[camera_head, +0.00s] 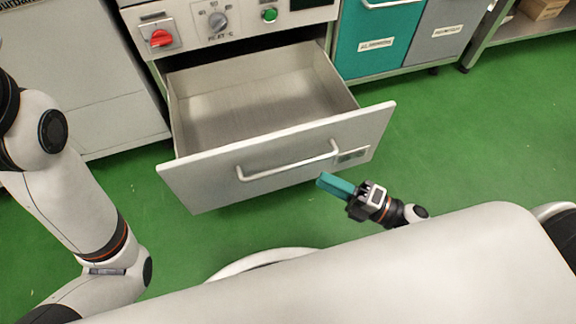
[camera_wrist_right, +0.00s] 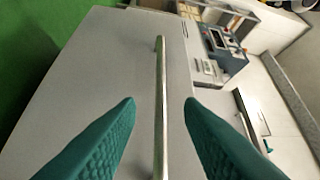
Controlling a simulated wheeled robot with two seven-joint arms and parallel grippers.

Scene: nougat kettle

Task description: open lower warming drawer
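The lower warming drawer (camera_head: 280,152) is pulled out from the appliance in the head view, its empty grey interior (camera_head: 250,97) showing. A bar handle (camera_head: 288,167) runs across its front. My right gripper (camera_head: 322,180), with teal fingers, is just in front of the drawer face, near the right end of the handle. In the right wrist view the fingers (camera_wrist_right: 160,105) are spread apart on either side of a bar handle (camera_wrist_right: 161,100), with gaps to it. My left arm is at the left of the head view; its gripper is out of frame.
Above the drawer is a panel with a red knob (camera_head: 161,38), a dial (camera_head: 217,21) and a green button (camera_head: 269,15). Teal (camera_head: 375,38) and grey (camera_head: 440,40) bins stand to the right. A white cabinet (camera_head: 75,70) is at left. Green floor (camera_head: 470,130) is clear.

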